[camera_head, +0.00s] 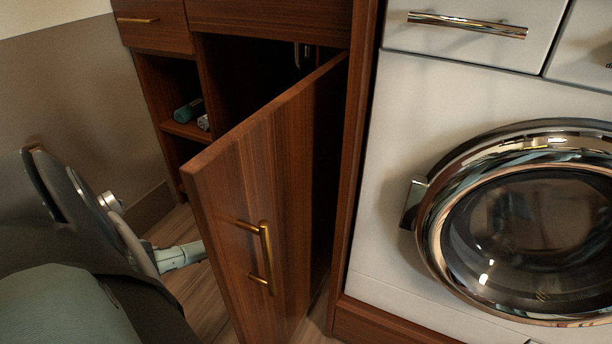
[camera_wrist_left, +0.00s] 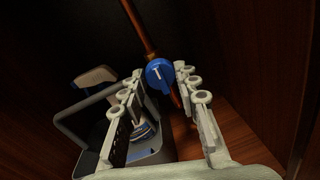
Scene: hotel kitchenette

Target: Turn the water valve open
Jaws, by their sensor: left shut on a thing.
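The water valve (camera_wrist_left: 160,76) is a round blue knob with a pale raised bar, on a copper pipe (camera_wrist_left: 139,25) inside a dark cabinet. My left gripper (camera_wrist_left: 158,71) has its two fingertips on either side of the knob and is shut on it in the left wrist view. In the head view my left arm comes in from the left and passes behind the open cabinet door (camera_head: 262,170), which hides the gripper and the valve. My right gripper is in neither view.
A grey caddy (camera_wrist_left: 90,116) with a handle and bottles stands by the left finger inside the cabinet. The wooden door with a brass handle (camera_head: 265,258) stands open. A white washing machine (camera_head: 395,190) is at the right, and shelves (camera_head: 185,128) are behind.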

